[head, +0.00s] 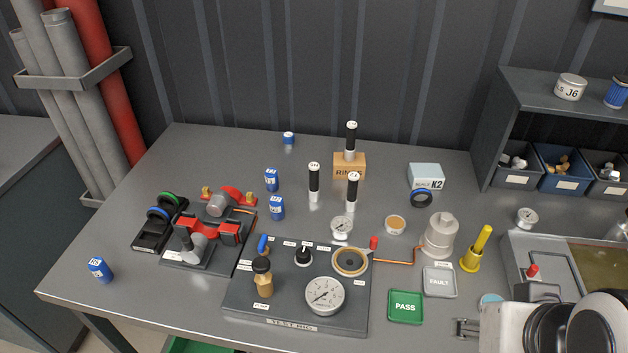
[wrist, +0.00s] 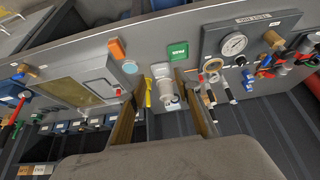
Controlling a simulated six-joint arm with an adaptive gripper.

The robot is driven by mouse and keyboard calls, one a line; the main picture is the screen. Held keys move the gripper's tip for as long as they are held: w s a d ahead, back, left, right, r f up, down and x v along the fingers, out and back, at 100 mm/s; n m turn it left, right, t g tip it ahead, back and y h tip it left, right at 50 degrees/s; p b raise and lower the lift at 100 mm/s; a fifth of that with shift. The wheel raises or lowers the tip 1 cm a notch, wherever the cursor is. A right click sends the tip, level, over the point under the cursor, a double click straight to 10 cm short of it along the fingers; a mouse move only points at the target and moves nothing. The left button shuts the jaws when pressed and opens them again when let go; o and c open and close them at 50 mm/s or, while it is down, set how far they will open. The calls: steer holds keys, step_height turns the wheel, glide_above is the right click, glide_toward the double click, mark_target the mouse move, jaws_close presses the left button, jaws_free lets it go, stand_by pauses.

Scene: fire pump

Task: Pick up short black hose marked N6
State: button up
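Three short black cylinders with white lower parts and small light marks on top stand upright in the head view. One is at the back on a tan block (head: 351,138), one is at the left (head: 314,180), and one is at the right (head: 352,190). The marks are too small to read, so I cannot tell which is N6. In the wrist view, black-and-white pieces (wrist: 229,92) show right of my gripper (wrist: 160,86). My gripper's two brown fingers are spread wide, with nothing held between them.
A test rig panel (head: 340,317) with a gauge fills the front middle. A grey-white stepped cylinder (head: 440,236), a yellow post (head: 477,250) and a green PASS plate (head: 405,306) stand right of it. Blue cans (head: 277,207) stand left. Shelving (head: 520,100) and bins are at the right.

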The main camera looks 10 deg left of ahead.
steer(key=shift+o, duration=0.5)
steer(key=shift+w, duration=0.1)
steer(key=n+t+y, duration=0.3)
steer(key=t+y, duration=0.1)
steer(key=t, duration=0.2)
glide_above(315, 171)
steer(key=s+d, duration=1)
steer(key=d, duration=0.1)
step_height(315, 171, down, 5)
steer(key=w+a+f, duration=0.2)
steer(key=a, duration=0.2)
steer(key=w+a+f+n+t+y, duration=0.1)
steer(key=w+a+f, duration=0.1)
steer(key=a+f, duration=0.1)
steer(key=shift+w+a+n, duration=0.3)
steer(key=shift+a, duration=0.6)
steer(key=shift+w+f, duration=0.1)
steer(key=shift+x, duration=1.25)
